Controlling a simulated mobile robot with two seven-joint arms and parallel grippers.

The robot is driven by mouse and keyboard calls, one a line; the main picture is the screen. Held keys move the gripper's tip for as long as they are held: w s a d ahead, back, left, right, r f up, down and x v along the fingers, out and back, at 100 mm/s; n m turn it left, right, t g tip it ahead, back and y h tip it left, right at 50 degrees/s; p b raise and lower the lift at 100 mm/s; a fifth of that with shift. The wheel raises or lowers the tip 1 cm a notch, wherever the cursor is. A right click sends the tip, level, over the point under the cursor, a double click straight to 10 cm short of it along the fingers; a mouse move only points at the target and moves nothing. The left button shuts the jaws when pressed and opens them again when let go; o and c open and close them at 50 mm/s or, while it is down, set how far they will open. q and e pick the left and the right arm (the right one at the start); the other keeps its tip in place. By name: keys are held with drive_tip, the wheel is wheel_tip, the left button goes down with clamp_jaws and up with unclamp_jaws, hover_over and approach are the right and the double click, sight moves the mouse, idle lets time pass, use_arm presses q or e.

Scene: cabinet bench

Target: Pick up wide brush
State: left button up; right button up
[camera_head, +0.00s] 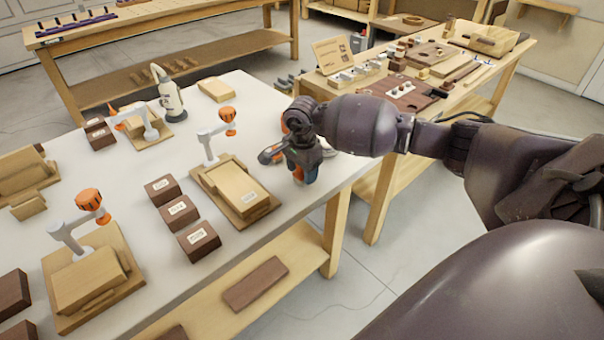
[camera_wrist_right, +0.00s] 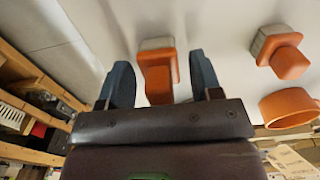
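My right gripper (camera_head: 303,168) is low over the right edge of the white table in the head view. In the right wrist view its two dark blue fingers (camera_wrist_right: 159,58) are apart, one on each side of an orange brush-like piece with a grey end (camera_wrist_right: 157,72). This looks like the wide brush; narrow gaps show beside it, so no firm grip is visible. In the head view the gripper mostly hides it. A second orange-and-grey piece (camera_wrist_right: 283,52) lies to the right in the wrist view. My left gripper is not in view.
An orange ring-shaped piece (camera_wrist_right: 290,108) is near the right wrist. Wooden blocks (camera_head: 237,188), dark labelled boxes (camera_head: 198,240) and grey stands with orange knobs (camera_head: 212,140) cover the white table (camera_head: 245,85). A second bench (camera_head: 478,95) with parts stands behind the arm.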

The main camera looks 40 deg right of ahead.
drive_tip(key=c, duration=0.8)
drive_tip(key=shift+r, duration=0.65)
wheel_tip(320, 180, up, 19)
drive_tip(key=p, duration=0.2)
drive_tip(key=shift+f, duration=0.15)
